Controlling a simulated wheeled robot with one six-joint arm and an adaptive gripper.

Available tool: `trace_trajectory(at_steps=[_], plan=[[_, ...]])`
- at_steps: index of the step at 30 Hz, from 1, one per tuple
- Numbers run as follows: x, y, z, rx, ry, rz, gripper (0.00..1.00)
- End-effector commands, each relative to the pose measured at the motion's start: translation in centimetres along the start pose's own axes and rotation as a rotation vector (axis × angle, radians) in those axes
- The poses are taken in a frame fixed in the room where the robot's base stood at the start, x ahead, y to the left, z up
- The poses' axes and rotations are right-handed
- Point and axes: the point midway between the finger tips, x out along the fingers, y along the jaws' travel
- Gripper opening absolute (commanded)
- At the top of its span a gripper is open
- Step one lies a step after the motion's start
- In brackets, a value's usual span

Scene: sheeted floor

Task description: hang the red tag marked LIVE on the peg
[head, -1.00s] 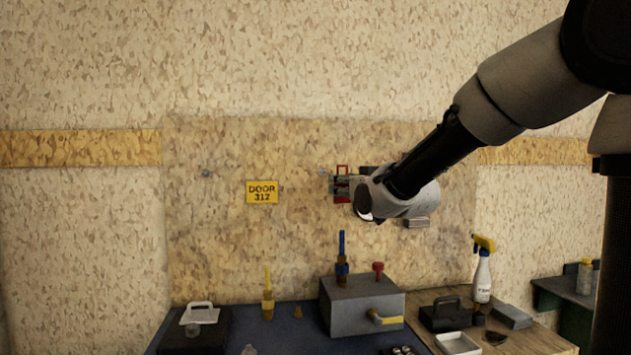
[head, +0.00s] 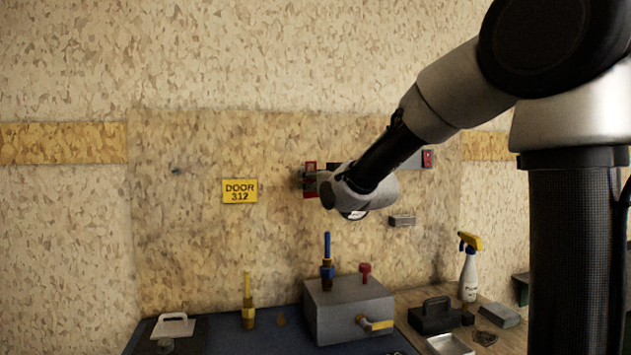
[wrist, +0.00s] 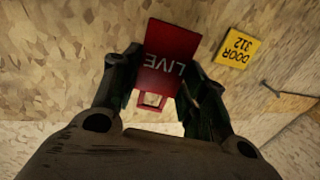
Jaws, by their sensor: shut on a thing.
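The red tag (wrist: 168,58) marked LIVE is held between the two fingers of my gripper (wrist: 165,85); its lettering appears upside down in the wrist view. An open red loop (wrist: 152,100) shows at the tag's end towards the wrist. In the head view, part of the red tag (head: 310,166) shows at my gripper (head: 309,182), just in front of the wall board and right of the yellow sign. My arm hides part of it. A small grey knob or peg (head: 176,171) sticks out of the board, left of the sign and apart from the tag.
A yellow DOOR 312 sign (head: 240,191) is on the board. A red switch-like piece (head: 427,158) and a small grey block (head: 402,220) are on the wall at right. Below stand a grey box (head: 348,310) with a blue-topped fitting and a spray bottle (head: 469,268).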

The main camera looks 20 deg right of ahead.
Motion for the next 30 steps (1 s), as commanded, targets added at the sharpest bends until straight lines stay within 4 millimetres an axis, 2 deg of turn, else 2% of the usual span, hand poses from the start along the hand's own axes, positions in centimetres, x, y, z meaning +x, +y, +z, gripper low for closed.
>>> trace_trajectory(at_steps=[21,30], plan=[[4.6,1.3,0.4,0.001,0.000,0.001,0.15],[5.9,1.6,1.1,0.001,0.000,0.001,0.15]])
